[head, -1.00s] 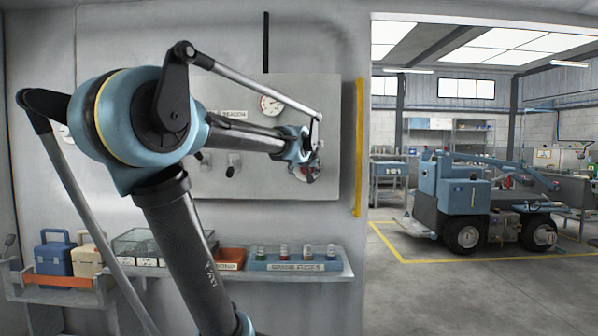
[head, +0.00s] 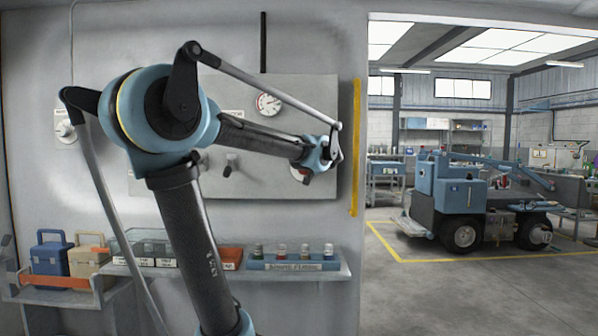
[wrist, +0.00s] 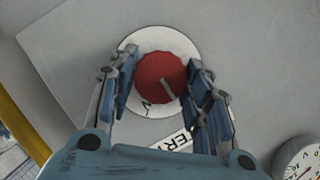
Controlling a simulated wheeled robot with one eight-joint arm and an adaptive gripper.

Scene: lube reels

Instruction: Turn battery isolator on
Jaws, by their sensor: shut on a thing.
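The battery isolator is a red round knob (wrist: 160,72) on a white round plate (wrist: 130,47), fixed to a grey panel (wrist: 230,50). A pale mark on the knob points to the lower right in the wrist view. A white label (wrist: 176,140) below it shows only the letters "ERY". My gripper (wrist: 161,88) is shut on the knob, with one blue finger on each side.
A dial gauge (head: 268,104) and a lever switch (head: 231,165) are on the same panel. A yellow strip (head: 355,150) edges the wall at the right. A shelf (head: 215,275) with bins and a blue bottle rack (head: 295,262) stands below.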

